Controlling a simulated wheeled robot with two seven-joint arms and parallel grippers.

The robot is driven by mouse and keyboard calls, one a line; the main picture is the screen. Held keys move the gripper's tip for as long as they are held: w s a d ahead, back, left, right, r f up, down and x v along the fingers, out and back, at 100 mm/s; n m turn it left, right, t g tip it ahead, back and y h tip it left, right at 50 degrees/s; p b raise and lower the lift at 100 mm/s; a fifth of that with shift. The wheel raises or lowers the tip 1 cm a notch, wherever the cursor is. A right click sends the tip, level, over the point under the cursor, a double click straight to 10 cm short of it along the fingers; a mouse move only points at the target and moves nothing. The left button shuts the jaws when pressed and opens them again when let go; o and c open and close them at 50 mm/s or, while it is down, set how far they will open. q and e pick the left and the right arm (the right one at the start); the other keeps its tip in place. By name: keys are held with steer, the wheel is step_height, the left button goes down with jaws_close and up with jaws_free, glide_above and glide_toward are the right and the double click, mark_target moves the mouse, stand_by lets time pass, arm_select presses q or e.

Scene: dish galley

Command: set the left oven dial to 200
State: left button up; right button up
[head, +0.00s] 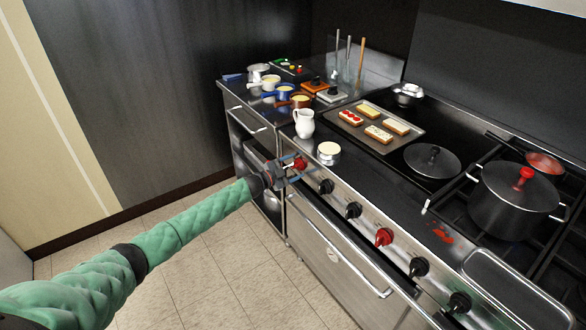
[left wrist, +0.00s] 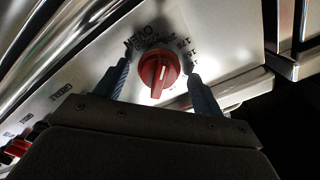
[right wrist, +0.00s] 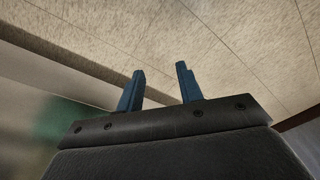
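The leftmost red dial (head: 300,164) is on the stove's front panel. My left gripper (head: 292,171) is at this dial. Its two blue fingers (left wrist: 158,72) are open, one on each side of the dial, with a visible gap to it. My right gripper (right wrist: 160,75) is open and empty above the tiled floor.
Several black knobs and another red dial (head: 384,237) run along the panel (head: 338,206). An oven handle (head: 345,262) lies below. A white pitcher (head: 304,123) and a pot with pale contents (head: 328,153) stand above the dial, near the edge.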

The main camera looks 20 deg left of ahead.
arm_select(q)
steer(key=shift+s, duration=0.1)
steer(key=shift+s+a, duration=0.15)
steer(key=shift+a, duration=0.05)
steer(key=b+v, duration=0.2)
steer(key=v, duration=0.5)
arm_select(e)
step_height(320, 180, up, 9)
steer(key=w+a, duration=0.1)
steer(key=w, duration=0.1)
arm_select(q)
steer(key=shift+a, duration=0.1)
arm_select(e)
steer(key=shift+a, duration=0.1)
